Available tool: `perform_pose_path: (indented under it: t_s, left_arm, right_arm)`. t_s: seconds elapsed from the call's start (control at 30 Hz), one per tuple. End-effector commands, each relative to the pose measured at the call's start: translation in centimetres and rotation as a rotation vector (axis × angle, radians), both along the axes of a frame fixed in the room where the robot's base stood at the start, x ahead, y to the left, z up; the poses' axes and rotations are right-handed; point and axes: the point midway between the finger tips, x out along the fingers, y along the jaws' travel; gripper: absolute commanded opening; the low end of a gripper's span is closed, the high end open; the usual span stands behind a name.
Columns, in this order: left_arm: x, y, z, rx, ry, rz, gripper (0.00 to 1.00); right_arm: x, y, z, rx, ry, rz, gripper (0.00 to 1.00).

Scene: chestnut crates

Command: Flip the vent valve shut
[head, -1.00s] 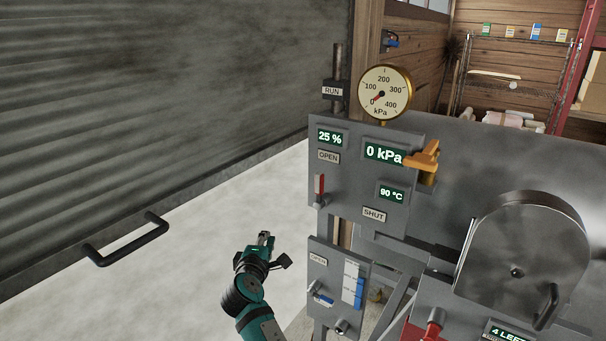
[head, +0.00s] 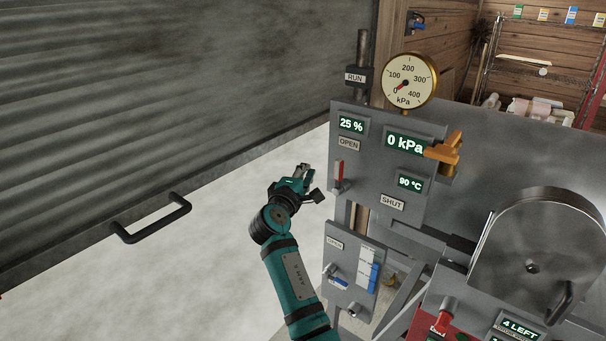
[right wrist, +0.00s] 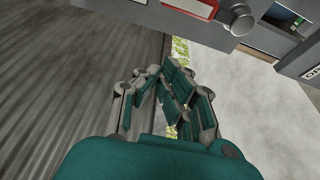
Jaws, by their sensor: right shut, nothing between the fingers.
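The vent valve appears to be the red-handled lever (head: 339,173) on the left part of the grey panel in the head view. Its handle stands up, below the OPEN label (head: 348,144); the SHUT label (head: 391,202) is to its lower right. My right gripper (head: 304,169) is left of this lever in the picture, apart from it, shut and empty. In the right wrist view its closed fingers (right wrist: 167,82) point at pale floor and a corrugated wall. A red and grey part (right wrist: 190,8) shows at that view's top edge; I cannot tell whether it is the lever. My left gripper is out of view.
An orange valve handle (head: 445,150) sticks out at the panel's right side. A gauge (head: 407,82) near 0 kPa stands above. A round metal door (head: 540,250) is at right. Pale floor is clear at left.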

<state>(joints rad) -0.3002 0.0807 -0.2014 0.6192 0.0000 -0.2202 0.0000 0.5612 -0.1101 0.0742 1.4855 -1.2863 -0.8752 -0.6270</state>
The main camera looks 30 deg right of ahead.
Motion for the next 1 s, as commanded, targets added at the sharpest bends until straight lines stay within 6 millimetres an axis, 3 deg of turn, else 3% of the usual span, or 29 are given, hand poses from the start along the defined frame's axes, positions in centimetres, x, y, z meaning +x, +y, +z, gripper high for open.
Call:
perform_pose_path:
  t_s: [0.3, 0.6, 1.0]
  left_arm:
    - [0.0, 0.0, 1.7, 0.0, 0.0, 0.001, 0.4]
    - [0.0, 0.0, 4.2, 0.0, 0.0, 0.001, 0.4]
    - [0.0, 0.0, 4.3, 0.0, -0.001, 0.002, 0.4]
  right_arm:
    - [3.6, -4.3, 0.2, 0.001, 0.002, -0.001, 0.0]
    - [0.2, -5.3, 0.2, 0.001, 0.0, 0.0, 0.0]
    - [-0.2, -5.4, -0.1, 0.001, 0.0, 0.001, 0.0]
